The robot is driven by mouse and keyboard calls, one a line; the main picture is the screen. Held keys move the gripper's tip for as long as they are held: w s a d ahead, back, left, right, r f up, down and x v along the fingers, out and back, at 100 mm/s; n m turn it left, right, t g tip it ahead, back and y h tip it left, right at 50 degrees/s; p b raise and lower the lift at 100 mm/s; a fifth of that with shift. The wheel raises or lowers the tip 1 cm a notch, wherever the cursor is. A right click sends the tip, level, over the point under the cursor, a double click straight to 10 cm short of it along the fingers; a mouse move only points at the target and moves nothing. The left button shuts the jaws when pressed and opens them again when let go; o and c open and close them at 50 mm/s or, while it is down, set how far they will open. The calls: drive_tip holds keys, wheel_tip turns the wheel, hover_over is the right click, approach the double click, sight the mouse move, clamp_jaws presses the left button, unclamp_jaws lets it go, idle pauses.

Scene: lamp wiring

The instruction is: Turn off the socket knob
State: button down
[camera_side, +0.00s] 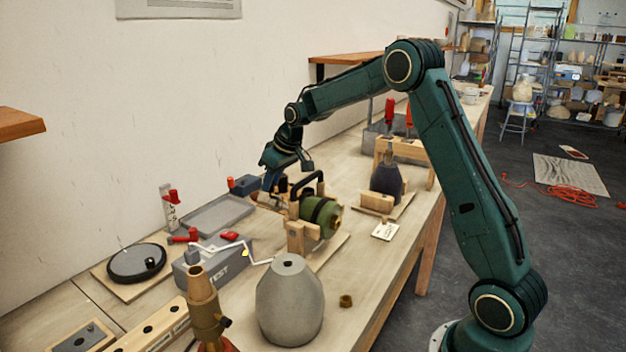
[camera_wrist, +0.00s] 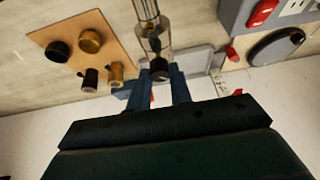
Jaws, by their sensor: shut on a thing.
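My gripper (camera_side: 271,184) is at the left side of a green lamp body (camera_side: 322,214), which lies sideways in a wooden stand (camera_side: 300,237). In the wrist view its two blue fingers (camera_wrist: 161,82) are shut on a small dark round piece, which looks like the socket knob (camera_wrist: 159,66). This piece sits at the end of a pale, brass-toned stem (camera_wrist: 150,22). In the side view the fingers and the stand hide the knob, so its on or off position cannot be told.
A black curved handle (camera_side: 307,182) rises close beside my gripper. A grey tray (camera_side: 212,214) and a grey TEST box (camera_side: 212,262) are to the left. A grey vase-like base (camera_side: 290,303) stands in front. A board with several knobs (camera_wrist: 95,50) shows in the wrist view.

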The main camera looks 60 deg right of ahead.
drive_tip(key=n, duration=0.2)
drive_tip(key=n+y, duration=0.1)
drive_tip(key=shift+d+n+y, duration=0.3)
drive_tip(key=shift+n, duration=0.1)
drive_tip(key=n+y, duration=0.1)
drive_tip(key=n, duration=0.1)
drive_tip(key=n+g, duration=0.1)
drive_tip(key=n, duration=0.1)
drive_tip(key=shift+w+d+n+y, duration=0.1)
drive_tip(key=shift+n+y, duration=0.3)
drive_tip(key=c, duration=1.3)
unclamp_jaws()
drive_tip(key=shift+o, duration=0.2)
drive_tip(key=shift+r, duration=0.1)
drive_tip(key=v, duration=1.3)
drive_tip(key=shift+d+r, duration=0.15)
drive_tip(key=shift+d, duration=0.1)
